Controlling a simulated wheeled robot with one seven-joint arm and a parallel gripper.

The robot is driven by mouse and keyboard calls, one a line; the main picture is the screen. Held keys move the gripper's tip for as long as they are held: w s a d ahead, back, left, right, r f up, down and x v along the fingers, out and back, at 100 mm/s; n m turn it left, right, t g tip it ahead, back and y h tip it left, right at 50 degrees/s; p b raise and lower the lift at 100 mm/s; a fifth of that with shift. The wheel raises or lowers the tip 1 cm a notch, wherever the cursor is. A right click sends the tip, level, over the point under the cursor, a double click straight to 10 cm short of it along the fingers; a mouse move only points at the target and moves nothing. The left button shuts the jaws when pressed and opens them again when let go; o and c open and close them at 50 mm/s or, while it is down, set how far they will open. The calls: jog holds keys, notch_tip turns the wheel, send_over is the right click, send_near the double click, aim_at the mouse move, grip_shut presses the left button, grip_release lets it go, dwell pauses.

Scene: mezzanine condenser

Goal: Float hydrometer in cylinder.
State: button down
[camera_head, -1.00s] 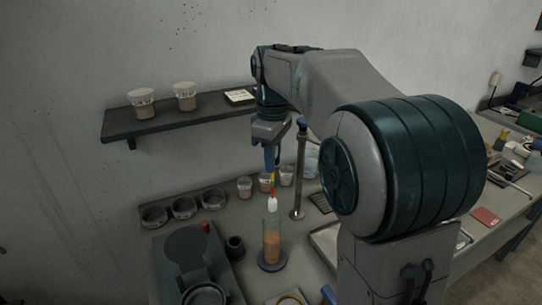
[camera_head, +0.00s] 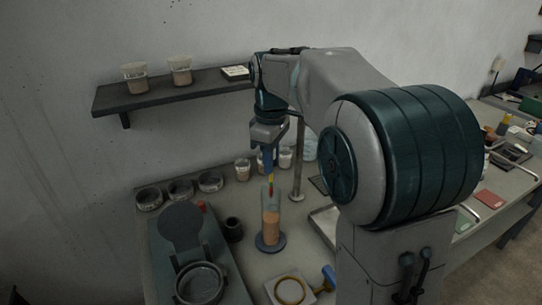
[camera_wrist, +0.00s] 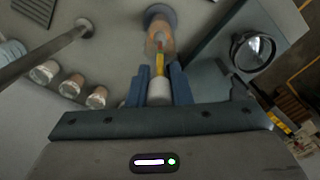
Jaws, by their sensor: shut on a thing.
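My gripper (camera_head: 267,162) points down above the measuring cylinder and is shut on the hydrometer (camera_head: 270,186). A pale part of the hydrometer lies between my fingers in the wrist view, and its yellow stem (camera_wrist: 159,62) reaches toward the cylinder. The clear cylinder (camera_head: 271,222) stands upright on a dark round base and holds amber liquid. It also shows in the wrist view (camera_wrist: 160,37). The hydrometer's lower end is at or inside the cylinder mouth; I cannot tell how deep it is.
A metal post (camera_head: 298,165) stands close behind and right of the cylinder. A small dark cup (camera_head: 233,229) and a dark device (camera_head: 183,232) are on the left. Several jars and bowls line the wall, below a shelf (camera_head: 160,92). A tray (camera_head: 325,224) lies to the right.

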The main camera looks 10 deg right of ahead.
aim_at(271, 185)
jog(key=shift+f+b, duration=2.45)
jog(key=shift+f, duration=1.5)
jog(key=c, duration=1.3)
grip_release()
jog(key=shift+o, duration=0.3)
notch_tip(271, 185, up, 14)
jog(key=shift+f+p, duration=0.1)
jog(key=shift+p, duration=0.45)
jog(key=s+d+f+m+t, duration=0.1)
jog(key=s+d+f+m, duration=0.1)
jog(key=s+f+m, duration=0.3)
jog(key=s+d+f+m+t, duration=0.2)
jog(key=s+f+m, duration=0.4)
jog(key=s+f, duration=0.7)
jog(key=s+d, duration=0.1)
jog(key=s, duration=0.2)
jog(key=shift+s+f, duration=0.25)
